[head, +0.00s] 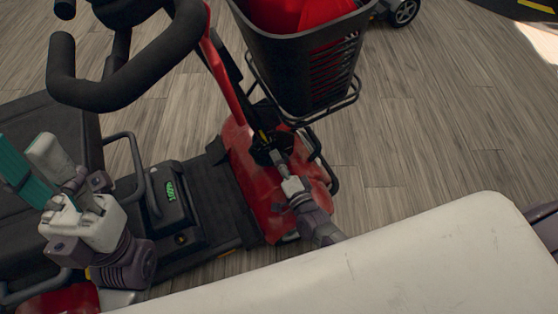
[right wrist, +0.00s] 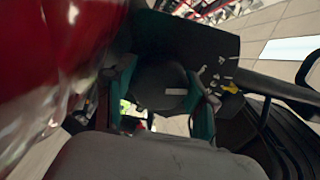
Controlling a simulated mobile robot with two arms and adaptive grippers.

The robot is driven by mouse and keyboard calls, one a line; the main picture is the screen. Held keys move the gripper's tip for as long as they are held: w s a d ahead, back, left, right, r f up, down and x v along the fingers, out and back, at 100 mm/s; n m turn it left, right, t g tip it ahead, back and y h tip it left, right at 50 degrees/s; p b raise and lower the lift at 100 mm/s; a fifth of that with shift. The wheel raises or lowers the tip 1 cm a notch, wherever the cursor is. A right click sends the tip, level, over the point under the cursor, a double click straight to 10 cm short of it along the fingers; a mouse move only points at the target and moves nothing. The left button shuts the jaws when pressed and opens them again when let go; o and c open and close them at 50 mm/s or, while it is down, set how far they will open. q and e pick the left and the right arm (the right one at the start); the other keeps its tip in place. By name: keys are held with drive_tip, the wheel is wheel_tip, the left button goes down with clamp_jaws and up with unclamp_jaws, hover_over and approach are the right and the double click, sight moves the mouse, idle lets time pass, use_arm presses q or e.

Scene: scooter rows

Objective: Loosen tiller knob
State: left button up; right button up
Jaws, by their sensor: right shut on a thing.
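A red mobility scooter (head: 237,140) stands ahead, with its black handlebar (head: 140,75) on a red tiller (head: 222,72). My right gripper (head: 268,143) reaches to the foot of the tiller, over the scooter's red floor section. In the right wrist view, its teal-padded fingers stand on both sides of a dark round knob (right wrist: 162,88) with a pale mark. The gripper is shut on this knob, which is too small and dark to make out in the head view. My left gripper (head: 24,158) is at the left, over the seat, its fingers apart and nothing between them.
A black basket (head: 305,75) with a red thing in it hangs just above my right gripper. The black seat (head: 40,125) and a console with a green display (head: 171,191) lie to the left. Bare wood-look floor (head: 430,130) spreads to the right.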

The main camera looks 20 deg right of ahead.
drive_tip(key=o, duration=1.2)
drive_tip(key=shift+c, duration=0.2)
drive_tip(key=shift+s, duration=0.1)
drive_tip(key=s, duration=0.4)
drive_tip(key=s+d, duration=0.1)
drive_tip(key=s, duration=0.6)
drive_tip(key=shift+s+d, duration=0.35)
drive_tip(key=shift+s, duration=0.05)
